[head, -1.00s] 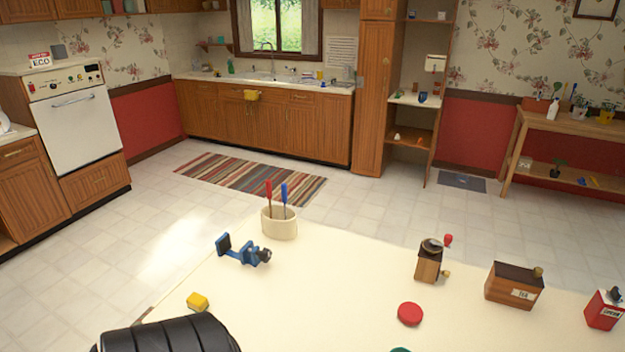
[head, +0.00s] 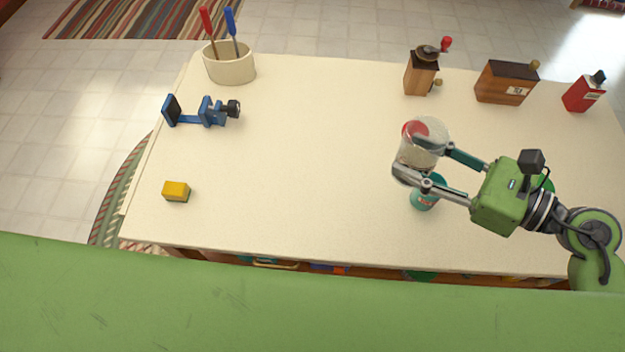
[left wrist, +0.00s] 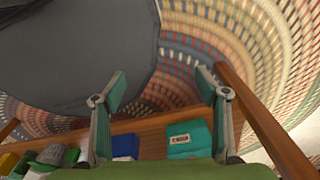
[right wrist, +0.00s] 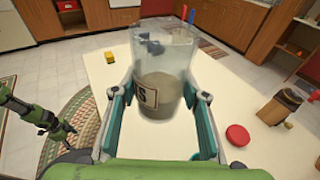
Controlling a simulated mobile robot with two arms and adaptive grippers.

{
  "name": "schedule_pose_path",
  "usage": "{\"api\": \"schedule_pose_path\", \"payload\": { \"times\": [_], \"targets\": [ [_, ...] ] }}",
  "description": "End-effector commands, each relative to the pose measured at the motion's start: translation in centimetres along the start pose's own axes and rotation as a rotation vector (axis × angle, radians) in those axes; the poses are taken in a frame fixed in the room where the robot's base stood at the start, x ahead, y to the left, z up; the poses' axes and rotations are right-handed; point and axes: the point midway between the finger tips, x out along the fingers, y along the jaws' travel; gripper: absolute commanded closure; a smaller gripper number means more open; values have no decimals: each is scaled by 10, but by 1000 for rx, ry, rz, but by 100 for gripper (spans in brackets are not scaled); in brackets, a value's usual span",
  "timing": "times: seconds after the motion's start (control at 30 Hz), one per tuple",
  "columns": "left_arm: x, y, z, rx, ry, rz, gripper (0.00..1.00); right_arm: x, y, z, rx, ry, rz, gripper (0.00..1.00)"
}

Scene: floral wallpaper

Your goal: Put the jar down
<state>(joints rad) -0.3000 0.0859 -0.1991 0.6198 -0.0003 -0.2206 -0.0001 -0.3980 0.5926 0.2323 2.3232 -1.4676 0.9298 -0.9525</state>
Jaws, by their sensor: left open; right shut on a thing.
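The jar (head: 424,150) is clear glass with greyish contents and a label partly seen in the right wrist view (right wrist: 160,95). My right gripper (head: 405,156) is shut on it and holds it upright over the right half of the cream table (head: 300,165). I cannot tell how far its base is from the tabletop.
A red disc (right wrist: 238,135) lies near the jar, and a teal can (head: 425,195) stands below the right fingers. A grinder (head: 422,75), wooden box (head: 505,82) and red tin (head: 583,92) line the back right. The table's middle is clear between the blue vise (head: 205,112) and jar.

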Motion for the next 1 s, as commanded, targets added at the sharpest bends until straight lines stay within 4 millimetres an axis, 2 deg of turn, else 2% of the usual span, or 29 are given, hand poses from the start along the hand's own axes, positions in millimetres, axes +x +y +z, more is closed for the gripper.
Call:
{"api": "schedule_pose_path", "payload": {
  "times": [0.03, 0.1, 0.3, 0.4, 0.53, 0.67, 0.77, 1.0],
  "targets": [
    [32, 0, 3, 1, 0, -1, 33, 12, 10, -31, -6, 4, 17, 100],
    [53, -2, 5, 1, -1, -3, 33, 24, 24, -49, -8, 3, 37, 100],
    [97, 9, 7, -3, 2, 8, 33, 47, 59, -88, -13, -5, 85, 100],
    [109, 18, 6, -4, 4, 17, 33, 53, 70, -99, -13, -8, 100, 100],
    [116, 18, 7, -3, 5, 17, 33, 58, 78, -104, -11, -13, 110, 100],
    [113, 11, 8, 0, 3, 9, 33, 66, 74, -104, -11, -16, 110, 100],
    [107, 7, 8, 0, 3, 6, 33, 82, 66, -105, -12, -18, 111, 100],
    [98, 6, 7, -1, 3, 5, 33, 137, 34, -121, -9, -18, 110, 100]
  ]
}}
